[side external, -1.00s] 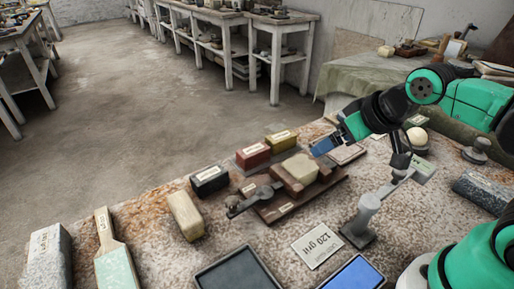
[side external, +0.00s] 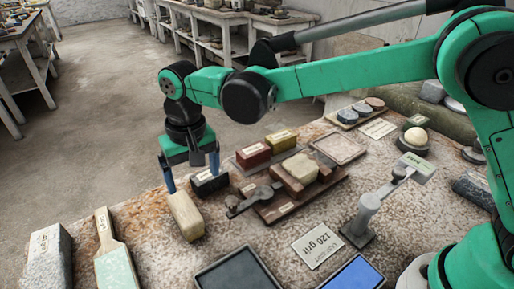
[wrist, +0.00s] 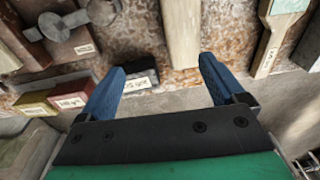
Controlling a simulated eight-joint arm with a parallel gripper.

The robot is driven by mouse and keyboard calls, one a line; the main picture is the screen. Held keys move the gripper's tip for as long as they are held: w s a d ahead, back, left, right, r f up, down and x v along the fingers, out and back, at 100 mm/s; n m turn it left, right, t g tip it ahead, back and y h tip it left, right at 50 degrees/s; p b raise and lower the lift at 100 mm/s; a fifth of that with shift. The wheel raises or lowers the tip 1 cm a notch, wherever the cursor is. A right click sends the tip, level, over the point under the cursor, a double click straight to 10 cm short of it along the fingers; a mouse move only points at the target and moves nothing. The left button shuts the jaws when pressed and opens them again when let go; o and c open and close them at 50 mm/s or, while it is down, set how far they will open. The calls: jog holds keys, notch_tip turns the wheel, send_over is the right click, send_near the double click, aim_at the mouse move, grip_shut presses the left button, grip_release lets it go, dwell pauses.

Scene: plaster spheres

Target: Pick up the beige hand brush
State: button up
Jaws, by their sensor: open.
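The beige hand brush (side external: 186,216) appears as a long beige block lying on the speckled table, left of the dark wooden board. In the wrist view the beige brush (wrist: 181,35) lies ahead of the fingers, its near end close to the right fingertip. My gripper (side external: 191,178) is open and points down over the far end of the brush. Its blue fingers stand apart, and the gap between them (wrist: 162,68) is empty. I cannot tell whether a finger touches the brush.
A black labelled block (side external: 209,182) sits close to the right finger. Red (side external: 253,156) and yellow (side external: 282,141) blocks stand behind it. A wood-handled paddle (side external: 116,262) and a grey block (side external: 49,258) lie at left. A black tray (side external: 238,272) is in front.

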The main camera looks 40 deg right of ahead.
aim_at(184, 207)
jog(key=shift+g, duration=0.3)
jog(key=a+f, duration=0.3)
jog(key=shift+s+f, duration=0.1)
jog(key=shift+s, duration=0.1)
notch_tip(184, 207, down, 4)
jog(key=shift+a+f, duration=0.1)
jog(key=shift+f, duration=0.6)
grip_shut()
jog(key=shift+r, duration=0.1)
notch_tip(184, 207, up, 20)
